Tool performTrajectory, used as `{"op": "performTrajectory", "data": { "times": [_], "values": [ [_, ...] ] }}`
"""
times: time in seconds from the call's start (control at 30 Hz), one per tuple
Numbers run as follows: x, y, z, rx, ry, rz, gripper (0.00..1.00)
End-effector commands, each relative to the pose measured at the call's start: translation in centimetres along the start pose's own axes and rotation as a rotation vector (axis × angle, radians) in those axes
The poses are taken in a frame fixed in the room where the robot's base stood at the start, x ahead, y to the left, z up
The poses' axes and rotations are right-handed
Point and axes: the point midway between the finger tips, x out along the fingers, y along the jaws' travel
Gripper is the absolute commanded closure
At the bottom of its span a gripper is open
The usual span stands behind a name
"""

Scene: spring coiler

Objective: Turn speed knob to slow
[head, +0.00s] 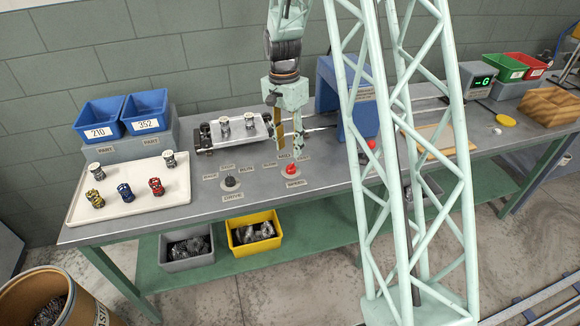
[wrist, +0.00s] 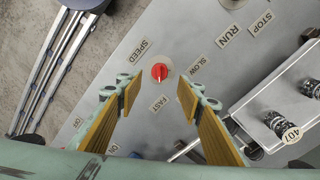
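The red speed knob (head: 292,170) sits on a round base on the grey bench top, with a SPEED label (head: 296,183) in front of it. In the wrist view the red knob (wrist: 159,72) lies between my finger pads, with the SLOW label (wrist: 199,62) to its right and the FAST label (wrist: 158,103) below it. My gripper (wrist: 159,88) is open, its yellow-padded fingers apart on either side of the knob in the picture. In the head view my gripper (head: 289,148) points down just above the knob. Contact and the knob's pointer direction are unclear.
A black drive knob (head: 231,182) stands to the left. A blue frame (head: 355,115) and another red knob (head: 372,144) are to the right.

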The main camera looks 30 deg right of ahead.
Motion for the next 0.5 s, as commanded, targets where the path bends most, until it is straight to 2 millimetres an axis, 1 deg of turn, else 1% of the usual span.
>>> {"op": "performTrajectory", "data": {
  "times": [0.03,0.2,0.5],
  "values": [
    [0.8,0.0,0.0,0.000,-0.001,0.001,0.66],
    [3.1,0.0,0.0,0.000,-0.001,0.001,0.66],
    [6.8,0.0,0.0,0.000,-0.001,0.001,0.66]
  ]
}}
